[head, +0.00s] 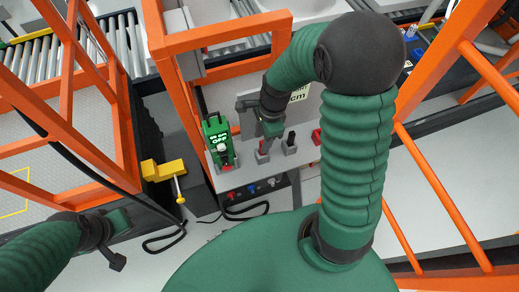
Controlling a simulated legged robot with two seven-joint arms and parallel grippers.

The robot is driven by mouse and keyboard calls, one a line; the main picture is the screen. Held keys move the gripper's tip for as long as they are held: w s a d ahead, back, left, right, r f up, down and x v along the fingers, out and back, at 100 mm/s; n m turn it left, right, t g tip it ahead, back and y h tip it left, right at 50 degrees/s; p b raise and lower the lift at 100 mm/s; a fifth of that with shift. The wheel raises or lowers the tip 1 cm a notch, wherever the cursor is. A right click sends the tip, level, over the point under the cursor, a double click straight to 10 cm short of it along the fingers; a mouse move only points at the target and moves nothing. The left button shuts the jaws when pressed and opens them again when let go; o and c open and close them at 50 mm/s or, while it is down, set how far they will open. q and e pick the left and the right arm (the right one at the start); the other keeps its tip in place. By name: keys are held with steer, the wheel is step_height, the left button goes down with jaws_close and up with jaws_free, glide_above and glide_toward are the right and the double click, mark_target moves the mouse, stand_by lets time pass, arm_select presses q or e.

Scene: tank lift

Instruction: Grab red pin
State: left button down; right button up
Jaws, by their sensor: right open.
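A small red piece (262,148), likely the red pin, sits on the grey control panel (243,174) in the head view. It is small and partly hidden by my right gripper. My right gripper (267,131) is open and points down just above it; I cannot tell whether they touch. Another red piece (317,136) shows at the panel's right side, partly behind my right arm. My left gripper (118,240) is at the lower left, far from the panel; its jaw opening is unclear.
A green on/off box (217,138) stands on the panel's left, and a grey block with a black top (290,144) on its right. Orange frame posts (178,75) rise beside the panel. A yellow part (163,170) sticks out left of it, with black cables below.

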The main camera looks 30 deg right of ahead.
mark_target(260, 148)
step_height(260, 148, down, 5)
steer(key=shift+d+f+p, duration=0.1)
steer(key=shift+d+p, duration=0.05)
steer(key=shift+p, duration=0.15)
steer(key=shift+f, duration=0.2)
steer(key=shift+w+a, duration=0.1)
steer(key=shift+a, duration=0.4)
steer(key=shift+c, duration=1)
steer(key=shift+r, duration=0.1)
steer(key=c, duration=0.5)
jaws_close()
